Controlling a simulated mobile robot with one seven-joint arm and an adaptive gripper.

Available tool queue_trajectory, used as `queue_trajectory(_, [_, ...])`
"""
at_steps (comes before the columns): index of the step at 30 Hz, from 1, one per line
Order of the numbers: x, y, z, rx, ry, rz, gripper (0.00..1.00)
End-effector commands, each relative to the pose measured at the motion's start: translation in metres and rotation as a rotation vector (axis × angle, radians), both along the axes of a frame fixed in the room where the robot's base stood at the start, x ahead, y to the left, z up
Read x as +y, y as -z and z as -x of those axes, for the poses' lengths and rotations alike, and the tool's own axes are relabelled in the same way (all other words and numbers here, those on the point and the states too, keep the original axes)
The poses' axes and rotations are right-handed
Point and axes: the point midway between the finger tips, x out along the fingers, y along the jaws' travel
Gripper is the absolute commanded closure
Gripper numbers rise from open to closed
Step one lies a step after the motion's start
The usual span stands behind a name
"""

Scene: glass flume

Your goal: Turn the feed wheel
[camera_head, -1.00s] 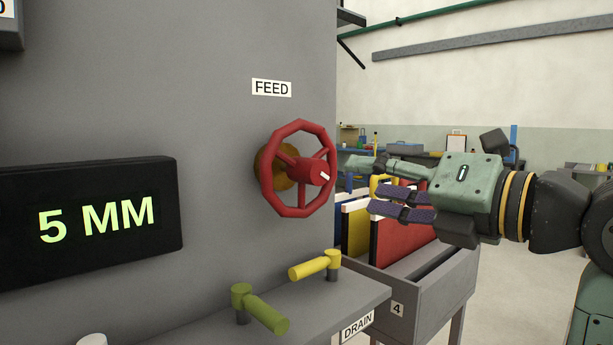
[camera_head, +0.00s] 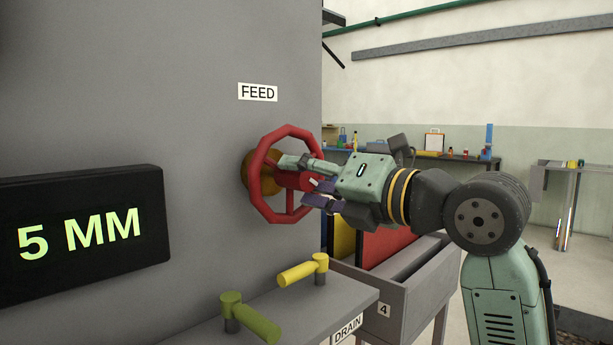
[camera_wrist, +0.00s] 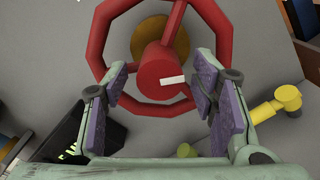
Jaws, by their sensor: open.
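The red feed wheel (camera_head: 264,205) is mounted on the grey panel below the FEED label (camera_head: 258,92). In the wrist view the wheel's rim (camera_wrist: 101,42) and its round red hub (camera_wrist: 160,82) with a white mark face me. My gripper (camera_head: 300,180) is open in front of the wheel, its fingers covering part of the hub and the right of the rim. In the wrist view my gripper (camera_wrist: 160,105) has its two purple-padded fingers spread to either side of the hub. Nothing is held between them. Whether a finger touches the wheel I cannot tell.
A black display (camera_head: 80,235) reading 5 MM is at the left. A green lever (camera_head: 250,318) and a yellow lever (camera_head: 303,270) stand on the ledge below the wheel. A grey bin (camera_head: 400,290) with coloured boards is to the right.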

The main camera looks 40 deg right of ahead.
Motion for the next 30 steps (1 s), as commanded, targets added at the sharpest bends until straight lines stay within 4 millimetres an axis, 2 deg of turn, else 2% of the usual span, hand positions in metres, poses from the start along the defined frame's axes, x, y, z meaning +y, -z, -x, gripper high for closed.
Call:
queue_trajectory(10, [0.0002, 0.0001, -0.0038, -0.001, 0.001, 0.000, 0.48])
queue_trajectory(30, [-0.0001, 0.0002, -0.0035, -0.001, 0.001, 0.000, 0.93])
